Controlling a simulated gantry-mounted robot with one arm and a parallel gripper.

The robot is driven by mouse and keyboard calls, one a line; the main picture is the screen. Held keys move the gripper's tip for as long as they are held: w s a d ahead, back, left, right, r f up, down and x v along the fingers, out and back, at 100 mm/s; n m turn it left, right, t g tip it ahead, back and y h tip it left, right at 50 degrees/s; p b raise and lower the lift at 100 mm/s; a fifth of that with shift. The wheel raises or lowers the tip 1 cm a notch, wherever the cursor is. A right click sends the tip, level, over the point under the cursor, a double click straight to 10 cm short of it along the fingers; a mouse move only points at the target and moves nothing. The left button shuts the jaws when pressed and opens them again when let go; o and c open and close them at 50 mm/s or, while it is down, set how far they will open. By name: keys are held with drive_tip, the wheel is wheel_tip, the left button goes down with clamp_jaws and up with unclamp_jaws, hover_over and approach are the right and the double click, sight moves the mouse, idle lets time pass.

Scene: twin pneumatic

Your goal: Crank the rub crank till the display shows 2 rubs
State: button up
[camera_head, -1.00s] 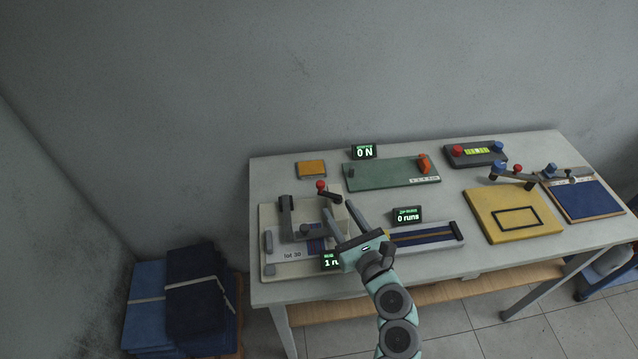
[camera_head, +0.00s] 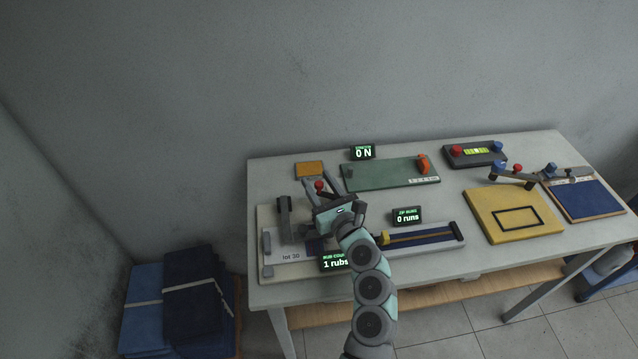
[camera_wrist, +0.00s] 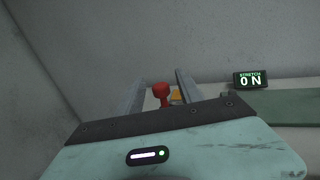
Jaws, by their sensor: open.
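The rub crank's red knob (camera_head: 320,185) stands above the rub tester (camera_head: 284,262), a pale plate marked "lot 30" at the table's left. In the wrist view the red knob (camera_wrist: 160,90) appears between the two spread fingers of my gripper (camera_wrist: 158,80); I cannot tell whether they touch it. In the head view my gripper (camera_head: 321,181) is open over the tester, and its palm hides much of the crank arm. The rub counter display (camera_head: 336,263) reads "1 rubs", with my arm close to its right edge.
Right of my arm is a slider rig (camera_head: 425,236) with a "0 runs" display (camera_head: 407,216). Behind are a green board (camera_head: 385,175), an orange pad (camera_head: 311,168) and a "0 N" display (camera_head: 363,152). A yellow board (camera_head: 480,207) and blue pad (camera_head: 585,199) lie at right.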

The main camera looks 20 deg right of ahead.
clamp_jaws()
idle(0.4)
